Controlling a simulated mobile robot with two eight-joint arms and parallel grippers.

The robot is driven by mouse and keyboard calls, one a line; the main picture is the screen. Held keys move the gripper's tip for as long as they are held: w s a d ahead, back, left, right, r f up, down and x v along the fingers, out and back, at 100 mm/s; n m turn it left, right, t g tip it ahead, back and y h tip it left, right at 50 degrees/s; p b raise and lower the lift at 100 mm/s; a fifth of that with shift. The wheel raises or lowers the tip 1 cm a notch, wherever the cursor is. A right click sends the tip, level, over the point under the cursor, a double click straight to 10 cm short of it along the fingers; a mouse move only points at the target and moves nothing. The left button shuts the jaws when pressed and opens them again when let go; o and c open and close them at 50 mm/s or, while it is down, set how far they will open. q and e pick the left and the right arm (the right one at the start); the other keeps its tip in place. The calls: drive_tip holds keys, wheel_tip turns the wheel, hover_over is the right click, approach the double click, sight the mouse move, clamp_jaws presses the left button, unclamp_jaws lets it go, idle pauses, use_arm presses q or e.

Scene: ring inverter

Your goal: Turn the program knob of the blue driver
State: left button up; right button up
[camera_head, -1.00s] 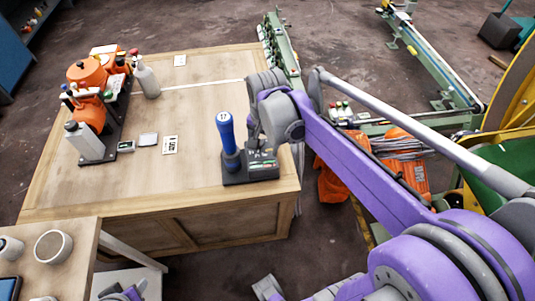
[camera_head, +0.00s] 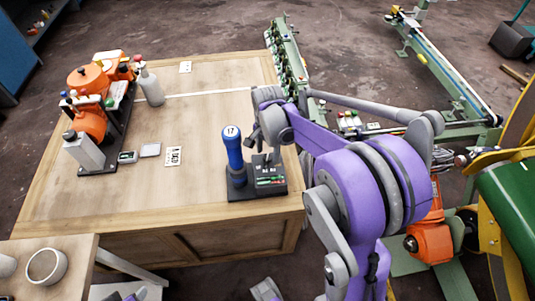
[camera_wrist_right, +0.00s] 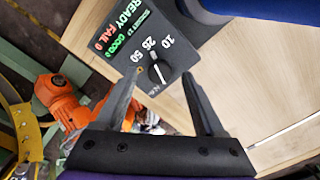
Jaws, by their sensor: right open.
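The blue driver (camera_head: 233,148) stands upright in a dark base at the table's front right corner, with "17" on its top. Beside it is a black control box (camera_head: 270,181); in the right wrist view its panel (camera_wrist_right: 128,43) shows READY, GOOD and FAIL lettering. The round program knob (camera_wrist_right: 158,72) has a pale pointer line and the numbers 10, 25 and 50 around it. My right gripper (camera_head: 266,150) is above the box. In the right wrist view my right gripper (camera_wrist_right: 160,78) is open, with the knob between its fingertips; contact cannot be told.
The wooden table (camera_head: 200,118) carries an orange machine (camera_head: 88,118), a bottle (camera_head: 151,85) and small cards. A smaller table with a cup (camera_head: 47,266) is at front left. A green conveyor frame (camera_head: 288,60) stands behind right. The table's middle is clear.

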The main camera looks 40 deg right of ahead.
drive_tip(key=shift+f, duration=0.4)
clamp_jaws()
